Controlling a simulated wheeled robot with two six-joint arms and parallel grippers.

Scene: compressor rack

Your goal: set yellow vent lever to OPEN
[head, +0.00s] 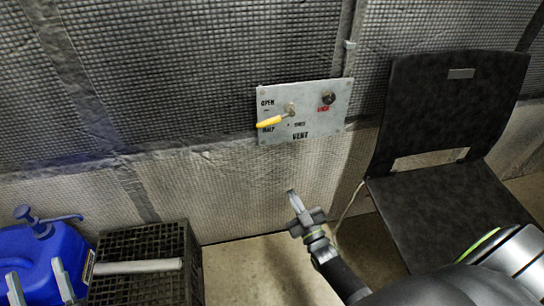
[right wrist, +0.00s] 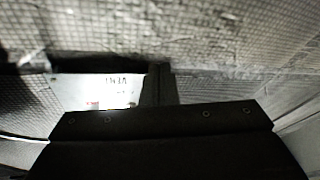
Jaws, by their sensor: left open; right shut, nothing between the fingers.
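The yellow vent lever (head: 270,122) is on a grey panel (head: 318,133) on the quilted wall. My right gripper (head: 292,194) is shut and empty, below the panel and apart from the lever. In the right wrist view its dark fingers (right wrist: 158,86) stand in front of the bright panel (right wrist: 110,92), which looks upside down; the lever cannot be made out there. My left gripper (head: 38,285) is open at the lower left, far from the panel.
A dark knob (head: 328,97) with a red label sits on the panel's right. A black chair (head: 440,120) stands to the right. A black crate (head: 145,245) and a blue jug (head: 35,250) are at lower left. The space before the panel looks clear.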

